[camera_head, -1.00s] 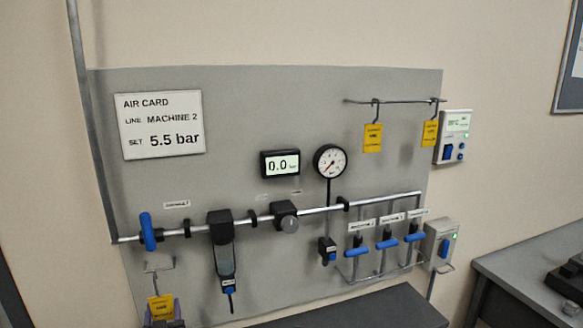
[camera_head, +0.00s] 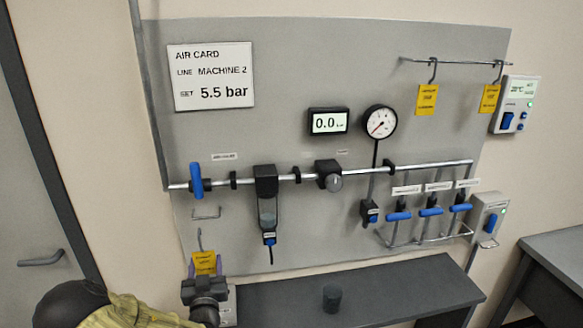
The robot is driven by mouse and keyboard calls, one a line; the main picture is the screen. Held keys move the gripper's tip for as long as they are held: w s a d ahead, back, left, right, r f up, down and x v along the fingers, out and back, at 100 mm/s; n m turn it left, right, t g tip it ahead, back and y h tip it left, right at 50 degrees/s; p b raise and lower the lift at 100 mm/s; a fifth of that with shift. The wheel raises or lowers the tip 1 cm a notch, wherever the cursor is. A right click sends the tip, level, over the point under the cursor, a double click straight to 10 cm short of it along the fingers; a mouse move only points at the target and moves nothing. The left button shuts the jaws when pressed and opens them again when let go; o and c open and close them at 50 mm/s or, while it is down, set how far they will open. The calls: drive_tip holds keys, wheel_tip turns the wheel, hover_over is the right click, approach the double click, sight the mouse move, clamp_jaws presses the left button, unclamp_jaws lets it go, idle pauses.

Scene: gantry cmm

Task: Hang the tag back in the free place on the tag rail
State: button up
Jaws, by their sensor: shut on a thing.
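The tag rail (camera_head: 460,62) is a thin rod at the upper right of the grey panel. Two yellow tags hang on it by wire hooks, one near its middle (camera_head: 427,99) and one near its right end (camera_head: 489,98). The left stretch and the stretch between the tags are bare. My gripper (camera_head: 205,270) is at the lower left, shut on a yellow tag (camera_head: 205,261) with its wire hook (camera_head: 199,239) pointing up. It is well below and left of the rail. The fingers are partly hidden by the wrist.
A pipe (camera_head: 300,178) with a blue-handled valve (camera_head: 196,181), filter bowl (camera_head: 268,210) and gauge (camera_head: 379,121) crosses the panel. A dark bench (camera_head: 400,290) bears a cylinder (camera_head: 332,298). A control box (camera_head: 515,105) is right of the rail.

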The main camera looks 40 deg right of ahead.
drive_tip(key=s+a+f+n+t+y, duration=0.3)
drive_tip(key=a+f+n+y, duration=0.3)
drive_tip(key=a+f+y, duration=0.4)
drive_tip(key=s+a+f, duration=0.1)
drive_tip(key=a+f, duration=0.3)
drive_tip(key=f, duration=0.4)
drive_tip(key=shift+a+f+n+y, duration=0.15)
drive_tip(key=shift+a+n+y, duration=0.15)
drive_tip(key=shift+y, duration=0.1)
